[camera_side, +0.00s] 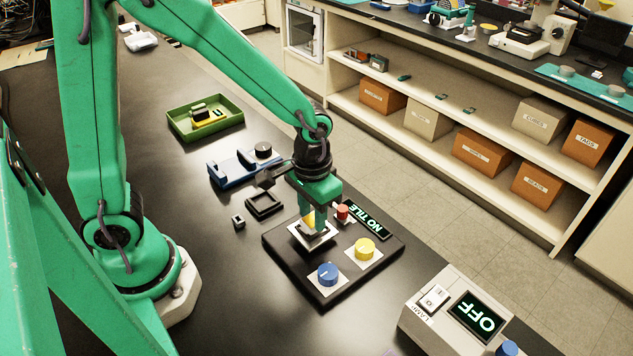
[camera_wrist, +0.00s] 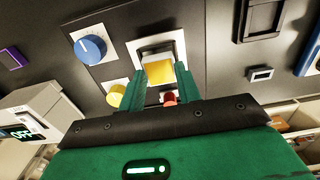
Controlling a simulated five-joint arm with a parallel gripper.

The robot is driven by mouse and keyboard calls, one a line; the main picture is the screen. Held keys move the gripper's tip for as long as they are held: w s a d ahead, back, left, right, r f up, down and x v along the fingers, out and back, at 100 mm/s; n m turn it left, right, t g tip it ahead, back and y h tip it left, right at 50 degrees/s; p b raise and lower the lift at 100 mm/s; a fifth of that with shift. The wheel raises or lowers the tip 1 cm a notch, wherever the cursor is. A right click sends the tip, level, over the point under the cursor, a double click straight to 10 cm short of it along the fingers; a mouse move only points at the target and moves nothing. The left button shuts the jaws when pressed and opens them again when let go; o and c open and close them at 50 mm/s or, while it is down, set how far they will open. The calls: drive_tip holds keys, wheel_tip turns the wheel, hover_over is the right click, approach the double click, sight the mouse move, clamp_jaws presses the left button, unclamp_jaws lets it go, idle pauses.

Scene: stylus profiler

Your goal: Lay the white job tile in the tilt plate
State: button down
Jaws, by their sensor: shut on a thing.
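My gripper (camera_side: 311,219) is over the dark control panel (camera_side: 283,258), pointing down. It is shut on a yellow block-like piece (camera_wrist: 160,72), which shows between the fingers in the wrist view. The piece is at a white-edged square (camera_side: 312,240) on the panel; I cannot tell whether it is fixed there. The panel's display (camera_side: 368,221) reads "NO TILE". A black square frame (camera_side: 264,205), which looks empty, lies behind the panel. A small dark block with a pale face (camera_side: 238,221) is beside it. I cannot pick out the white job tile or tilt plate with certainty.
The panel has a blue knob (camera_side: 327,274), a yellow knob (camera_side: 365,249) and a red button (camera_side: 342,212) close to my gripper. A blue holder (camera_side: 232,174) and a green tray (camera_side: 205,118) stand farther back. A lamp box (camera_side: 455,309) reading "OFF" is at front right.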

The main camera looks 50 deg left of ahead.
sight(312, 220)
drive_tip(key=shift+f, duration=0.65)
drive_tip(key=c, duration=0.9)
unclamp_jaws()
drive_tip(key=shift+r, duration=0.1)
drive_tip(key=shift+c, duration=0.5)
drive_tip(key=shift+r, duration=3.45)
wheel_tip(312, 220, up, 8)
